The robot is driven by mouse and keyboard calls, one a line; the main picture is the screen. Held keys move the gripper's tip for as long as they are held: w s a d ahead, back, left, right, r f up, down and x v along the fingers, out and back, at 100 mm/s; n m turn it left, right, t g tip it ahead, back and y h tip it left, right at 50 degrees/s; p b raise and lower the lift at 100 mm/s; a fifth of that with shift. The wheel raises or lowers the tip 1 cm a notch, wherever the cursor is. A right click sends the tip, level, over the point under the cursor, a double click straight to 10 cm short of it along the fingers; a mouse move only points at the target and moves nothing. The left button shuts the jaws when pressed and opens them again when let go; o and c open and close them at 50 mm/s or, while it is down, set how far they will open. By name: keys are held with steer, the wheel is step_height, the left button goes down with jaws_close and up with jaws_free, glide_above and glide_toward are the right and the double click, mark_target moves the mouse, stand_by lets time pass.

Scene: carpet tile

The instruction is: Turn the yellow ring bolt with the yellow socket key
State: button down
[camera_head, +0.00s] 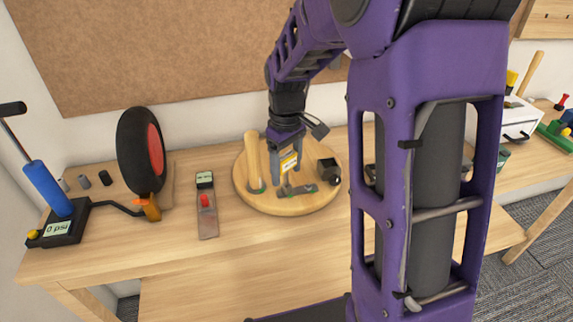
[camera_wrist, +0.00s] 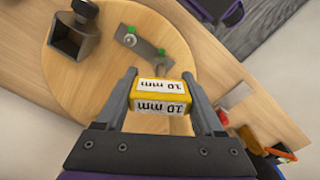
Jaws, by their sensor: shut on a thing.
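My gripper (camera_head: 286,160) is over the round wooden board (camera_head: 285,207) on the bench. It is shut on a yellow block-shaped socket key (camera_head: 289,163); in the wrist view the key (camera_wrist: 161,96) sits between the two grey fingers and bears "10 mm" labels. Just beyond the key, a grey plate (camera_wrist: 143,45) with green marks and a small grey knob lies on the board. I cannot make out a yellow ring bolt; the key and fingers hide part of the plate. Whether the key touches anything below is unclear.
The bench front is clear.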

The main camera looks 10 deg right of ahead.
steer(key=n, duration=0.2)
steer(key=n+p, duration=0.1)
steer(key=n, duration=0.2)
steer(key=shift+r+n+p, duration=0.25)
steer(key=shift+n+p, duration=0.05)
steer(key=n+p, duration=0.2)
steer(key=n, duration=0.4)
steer(key=n+p, duration=0.2)
steer(key=shift+n, duration=0.4)
steer(key=shift+f+n, duration=0.1)
steer(key=shift+n, duration=0.6)
steer(key=n, duration=0.5)
